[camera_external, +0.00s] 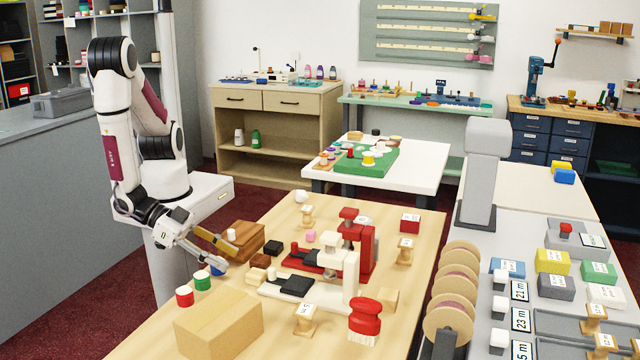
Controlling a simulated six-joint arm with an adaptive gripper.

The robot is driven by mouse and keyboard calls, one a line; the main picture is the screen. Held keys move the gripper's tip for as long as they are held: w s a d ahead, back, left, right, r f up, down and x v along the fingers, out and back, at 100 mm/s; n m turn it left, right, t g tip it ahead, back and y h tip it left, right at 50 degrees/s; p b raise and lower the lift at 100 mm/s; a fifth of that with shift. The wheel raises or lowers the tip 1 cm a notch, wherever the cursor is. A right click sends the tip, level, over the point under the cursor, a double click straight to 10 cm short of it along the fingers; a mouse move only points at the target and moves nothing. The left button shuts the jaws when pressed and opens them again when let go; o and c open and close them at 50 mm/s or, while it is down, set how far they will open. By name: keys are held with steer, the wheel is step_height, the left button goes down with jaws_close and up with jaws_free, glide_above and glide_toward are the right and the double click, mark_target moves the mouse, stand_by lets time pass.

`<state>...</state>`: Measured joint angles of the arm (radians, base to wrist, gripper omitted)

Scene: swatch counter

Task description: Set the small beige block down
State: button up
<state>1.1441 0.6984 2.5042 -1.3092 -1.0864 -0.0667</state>
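A small beige block (257,276) rests on the wooden table, beside a brown block (260,261) and left of the black-and-white press. My gripper (229,257) is over the table's left side, up and to the left of the small beige block, and apart from it. Another beige block (388,300) stands near the table's right side. A large beige block (218,324) lies at the front left.
Red (184,297) and green (202,281) pots stand below my gripper. A brown wooden box (246,242) is just behind it. A white press (335,265) and a red press (357,235) fill the table's middle. Bare tabletop shows at the front centre.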

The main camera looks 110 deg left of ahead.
mark_target(258, 273)
steer(key=shift+w, duration=0.15)
steer(key=shift+x, duration=1.2)
steer(key=shift+x, duration=2.6)
steer(key=shift+a+r, duration=0.1)
steer(key=shift+r, duration=0.1)
steer(key=c, duration=0.9)
steer(key=shift+r, duration=0.15)
steer(key=shift+r, duration=4.8)
